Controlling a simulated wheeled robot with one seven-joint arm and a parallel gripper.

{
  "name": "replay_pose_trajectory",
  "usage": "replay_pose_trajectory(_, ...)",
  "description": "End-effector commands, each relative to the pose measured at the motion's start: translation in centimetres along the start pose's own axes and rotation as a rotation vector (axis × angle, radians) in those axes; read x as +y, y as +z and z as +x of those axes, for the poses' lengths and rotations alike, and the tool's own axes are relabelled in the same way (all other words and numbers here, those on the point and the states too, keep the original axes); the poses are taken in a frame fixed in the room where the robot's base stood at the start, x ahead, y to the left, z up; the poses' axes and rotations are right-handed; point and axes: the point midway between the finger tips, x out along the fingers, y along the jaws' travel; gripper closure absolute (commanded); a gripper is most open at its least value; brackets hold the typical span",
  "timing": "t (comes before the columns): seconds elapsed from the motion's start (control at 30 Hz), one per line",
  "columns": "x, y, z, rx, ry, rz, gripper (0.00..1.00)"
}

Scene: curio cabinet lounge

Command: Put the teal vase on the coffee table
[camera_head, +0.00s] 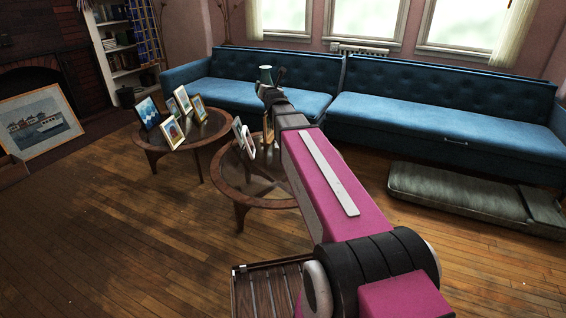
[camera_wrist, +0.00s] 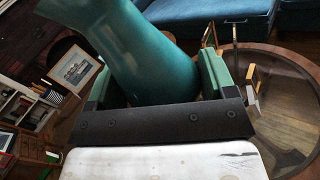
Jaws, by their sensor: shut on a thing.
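The teal vase (camera_wrist: 150,58) is held between the two green fingers of my gripper (camera_wrist: 158,85) in the wrist view. In the head view the vase (camera_head: 265,74) shows small at the end of my arm, in front of the blue sofa. My gripper (camera_head: 268,90) is shut on it there, partly hidden by the arm. A round wooden coffee table with a glass top (camera_head: 222,180) stands below my arm, which hides its right part. Its rim (camera_wrist: 303,68) also shows at the right of the wrist view. The vase is above the table level, apart from the tabletop.
A second round table (camera_head: 150,143) at the left bears several picture frames (camera_head: 172,132). Frames (camera_head: 243,138) also stand on the nearer table. A blue sofa (camera_head: 430,105) lines the back, and a grey-green cushion (camera_head: 455,195) lies on the floor. A slatted piece (camera_head: 265,290) is at the bottom.

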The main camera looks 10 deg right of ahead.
Motion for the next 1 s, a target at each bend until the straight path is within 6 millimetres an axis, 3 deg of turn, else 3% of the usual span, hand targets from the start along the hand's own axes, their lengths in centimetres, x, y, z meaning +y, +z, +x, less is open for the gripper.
replay_pose_trajectory(0.03,-0.2,-1.9,0.7,0.004,0.005,-0.001,0.53)
replay_pose_trajectory(0.2,-0.7,-7.6,1.7,0.008,0.027,-0.006,0.53)
replay_pose_trajectory(0.5,-1.5,-18.2,2.5,0.022,0.079,-0.010,0.53)
replay_pose_trajectory(0.8,-2.2,-29.2,1.5,0.047,0.148,-0.005,0.53)
replay_pose_trajectory(1.0,-2.5,-35.3,0.2,0.063,0.193,0.002,0.53)
